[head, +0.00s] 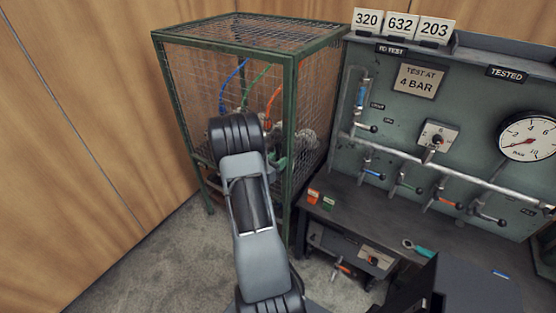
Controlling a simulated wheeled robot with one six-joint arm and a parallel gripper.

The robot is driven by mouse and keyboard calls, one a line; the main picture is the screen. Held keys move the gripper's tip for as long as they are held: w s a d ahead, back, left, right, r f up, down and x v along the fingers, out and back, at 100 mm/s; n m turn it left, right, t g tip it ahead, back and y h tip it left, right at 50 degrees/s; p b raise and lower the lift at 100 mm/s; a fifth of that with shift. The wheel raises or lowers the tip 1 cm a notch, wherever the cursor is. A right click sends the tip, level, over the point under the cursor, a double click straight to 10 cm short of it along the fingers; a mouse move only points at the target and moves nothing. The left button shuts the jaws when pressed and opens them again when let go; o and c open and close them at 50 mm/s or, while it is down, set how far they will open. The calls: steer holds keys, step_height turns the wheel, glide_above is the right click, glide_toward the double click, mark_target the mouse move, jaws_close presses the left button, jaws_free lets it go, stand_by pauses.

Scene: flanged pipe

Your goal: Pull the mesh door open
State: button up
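The mesh cage (291,100) with a green frame stands at the back, left of the test bench. Its wire-mesh front, where the mesh door (190,85) appears to be, faces me and looks closed in line with the frame. I cannot make out a handle or latch. My arm reaches up in front of the cage and covers the lower middle of that front. My gripper is hidden behind the arm's dark end joint, so I cannot see its fingers or whether it touches the door. Blue, green and orange hoses (270,108) show through the mesh.
The green test bench (345,215) with levers, a pipe and a gauge (530,138) stands close to the cage's right side. A wooden wall (70,130) is at the left. Grey floor (170,260) is clear left of my arm. A tool (418,248) lies on the bench.

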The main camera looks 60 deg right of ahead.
jaws_close()
stand_by(0.3)
steer(key=shift+a, duration=0.1)
